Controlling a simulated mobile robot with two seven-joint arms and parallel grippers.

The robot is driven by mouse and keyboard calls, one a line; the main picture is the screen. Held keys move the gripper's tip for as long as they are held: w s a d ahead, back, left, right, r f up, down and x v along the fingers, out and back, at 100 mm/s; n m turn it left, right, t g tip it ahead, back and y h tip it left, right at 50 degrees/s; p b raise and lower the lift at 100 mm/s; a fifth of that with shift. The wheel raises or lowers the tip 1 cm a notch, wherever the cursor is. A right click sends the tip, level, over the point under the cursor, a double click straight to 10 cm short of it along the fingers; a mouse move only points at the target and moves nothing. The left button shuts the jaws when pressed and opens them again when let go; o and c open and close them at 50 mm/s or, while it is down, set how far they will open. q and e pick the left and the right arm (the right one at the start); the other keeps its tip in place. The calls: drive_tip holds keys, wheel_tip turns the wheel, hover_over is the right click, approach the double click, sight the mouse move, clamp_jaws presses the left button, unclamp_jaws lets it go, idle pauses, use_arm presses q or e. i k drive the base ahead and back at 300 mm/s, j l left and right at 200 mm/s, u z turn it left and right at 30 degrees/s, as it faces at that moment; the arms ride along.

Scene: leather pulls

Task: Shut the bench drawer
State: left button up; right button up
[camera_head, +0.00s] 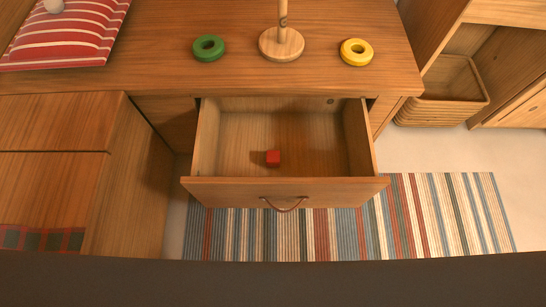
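The bench drawer (230,192) stands pulled out from under the wooden bench top (150,65), in the middle of the head view. Its front panel carries a curved leather pull (284,207) at the centre. A small red cube (273,157) lies on the drawer floor, a little left of the middle. Neither of my grippers shows in this view.
On the bench top are a green ring (208,48), a wooden post on a round base (281,45), a yellow ring (357,52) and a red striped cushion (66,36). A wooden cabinet (55,125) stands left of the drawer. A striped rug (450,210) lies below; a basket (447,85) is at right.

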sight(325, 145)
drive_tip(key=k+l+u, duration=0.25)
drive_tip(key=l, duration=0.15)
drive_tip(key=k+l+u, duration=0.25)
drive_tip(key=l+u, duration=0.1)
drive_tip(key=l, duration=0.35)
